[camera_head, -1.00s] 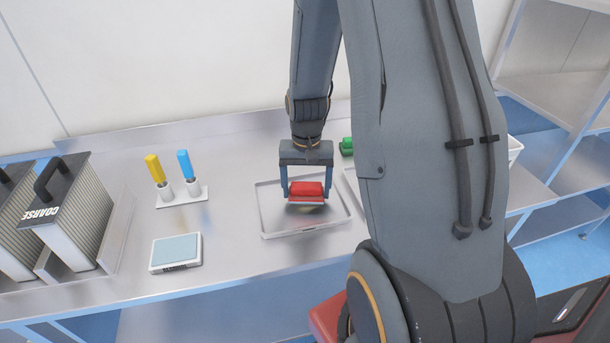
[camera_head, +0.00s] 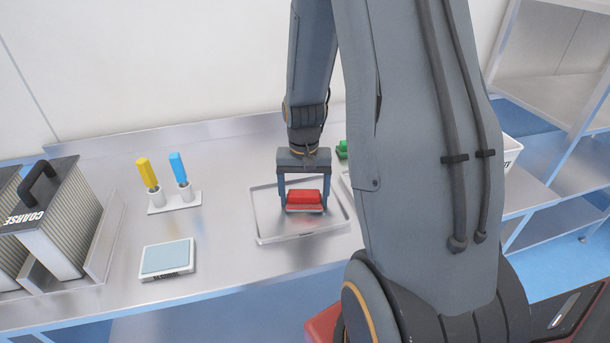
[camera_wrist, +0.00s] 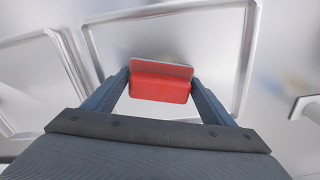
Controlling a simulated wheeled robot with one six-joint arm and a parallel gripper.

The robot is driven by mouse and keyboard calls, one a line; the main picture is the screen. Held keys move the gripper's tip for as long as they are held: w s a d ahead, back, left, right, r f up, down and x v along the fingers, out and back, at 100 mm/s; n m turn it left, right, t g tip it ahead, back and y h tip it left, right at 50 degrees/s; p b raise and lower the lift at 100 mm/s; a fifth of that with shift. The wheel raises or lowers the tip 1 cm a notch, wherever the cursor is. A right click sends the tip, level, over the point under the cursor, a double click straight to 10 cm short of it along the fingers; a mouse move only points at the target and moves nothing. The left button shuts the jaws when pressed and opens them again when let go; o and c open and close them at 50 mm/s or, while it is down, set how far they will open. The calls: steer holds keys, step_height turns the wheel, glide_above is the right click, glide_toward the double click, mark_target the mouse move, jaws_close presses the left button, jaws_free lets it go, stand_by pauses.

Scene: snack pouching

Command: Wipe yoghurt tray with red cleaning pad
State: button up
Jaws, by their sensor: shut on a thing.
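My gripper (camera_head: 304,207) is shut on the red cleaning pad (camera_head: 304,197), a red block on a flat base. The pad also shows between the fingers in the wrist view (camera_wrist: 160,88). It is over the left metal tray (camera_head: 262,239), a shallow rectangular tray on the bench; I cannot tell for sure whether the pad touches the tray floor. The tray's rim also shows in the wrist view (camera_wrist: 245,65). A faint reddish patch shows on the tray below the pad. A second tray (camera_wrist: 25,75) lies beside it, mostly hidden by my arm in the head view.
A green block (camera_head: 341,149) sits behind the trays. A white holder (camera_head: 174,202) with yellow and blue handled tools stands left, with a small scale (camera_head: 167,260) in front. A large box marked COARSE (camera_head: 60,220) stands far left. Bench is clear between scale and tray.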

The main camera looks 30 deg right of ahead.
mark_target(303, 194)
steer(key=shift+w+a+p, duration=0.25)
steer(key=shift+a+p, duration=0.05)
steer(key=shift+a, duration=0.7)
steer(key=shift+w+a+p, duration=0.2)
steer(key=shift+a+p, duration=0.05)
steer(key=shift+a, duration=0.7)
steer(key=shift+d+f+p, duration=0.1)
steer(key=shift+d+p, duration=0.15)
steer(key=shift+p, duration=0.05)
steer(key=shift+s+d, duration=0.2)
steer(key=shift+d, duration=0.55)
steer(key=shift+s+d, duration=0.2)
steer(key=shift+d, duration=0.55)
steer(key=shift+s+d+r+p, duration=0.1)
steer(key=shift+r+p, duration=0.25)
steer(key=shift+p, duration=0.25)
step_height(303, 194, up, 2)
steer(key=shift+p, duration=0.35)
steer(key=shift+r+p, duration=0.3)
steer(key=shift+r, duration=0.05)
step_height(303, 194, up, 5)
steer(key=p, duration=0.4)
steer(key=shift+f, duration=0.1)
